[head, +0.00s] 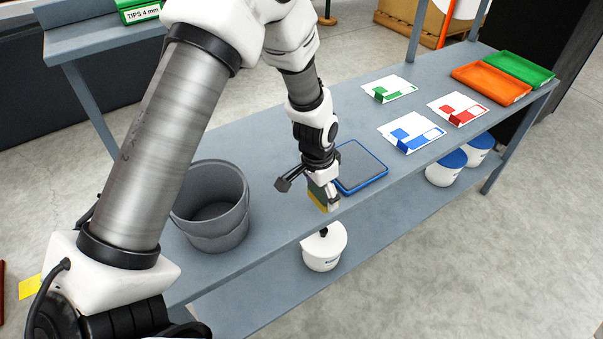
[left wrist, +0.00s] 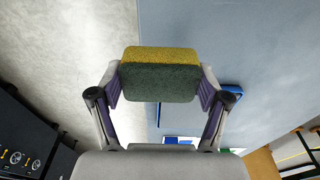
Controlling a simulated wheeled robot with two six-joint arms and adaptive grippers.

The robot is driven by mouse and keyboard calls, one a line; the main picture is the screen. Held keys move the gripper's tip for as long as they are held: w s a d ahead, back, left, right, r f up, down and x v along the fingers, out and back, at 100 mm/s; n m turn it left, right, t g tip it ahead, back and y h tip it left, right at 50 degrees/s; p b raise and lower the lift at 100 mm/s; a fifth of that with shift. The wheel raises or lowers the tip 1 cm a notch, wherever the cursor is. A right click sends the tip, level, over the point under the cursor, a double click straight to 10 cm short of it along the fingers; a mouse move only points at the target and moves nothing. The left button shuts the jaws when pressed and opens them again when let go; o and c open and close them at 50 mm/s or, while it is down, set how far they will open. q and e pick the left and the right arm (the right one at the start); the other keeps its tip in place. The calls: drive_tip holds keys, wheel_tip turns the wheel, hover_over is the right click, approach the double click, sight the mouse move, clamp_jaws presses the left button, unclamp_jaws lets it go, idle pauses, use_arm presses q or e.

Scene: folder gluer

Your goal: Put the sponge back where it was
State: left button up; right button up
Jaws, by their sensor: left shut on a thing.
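The sponge (left wrist: 160,75), yellow on one side and dark green on the other, is clamped between the two fingers of my left gripper (left wrist: 160,88) in the left wrist view. In the head view my left gripper (head: 325,194) holds the sponge (head: 318,197) near the front edge of the grey table (head: 270,215). It is just left of a dark pad with a blue rim (head: 359,166). I cannot tell whether the sponge touches the table. My right gripper is not in view.
A grey bucket (head: 212,205) stands on the table left of the gripper. White cards with green (head: 389,88), red (head: 458,108) and blue (head: 411,132) pieces lie to the right, with orange (head: 490,82) and green (head: 519,67) trays beyond. White tubs (head: 324,247) are on the lower shelf.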

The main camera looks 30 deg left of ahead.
use_arm(q)
drive_tip(key=p, duration=0.2)
hover_over(303, 192)
drive_tip(key=shift+f, duration=0.55)
wheel_tip(303, 192, down, 3)
drive_tip(key=shift+f+p, duration=0.15)
drive_tip(key=shift+p, duration=0.15)
drive_tip(key=shift+w+f, duration=0.15)
drive_tip(key=shift+s+f, duration=0.15)
drive_tip(key=shift+s, duration=0.05)
drive_tip(key=o, duration=1)
drive_tip(key=shift+w, duration=0.1)
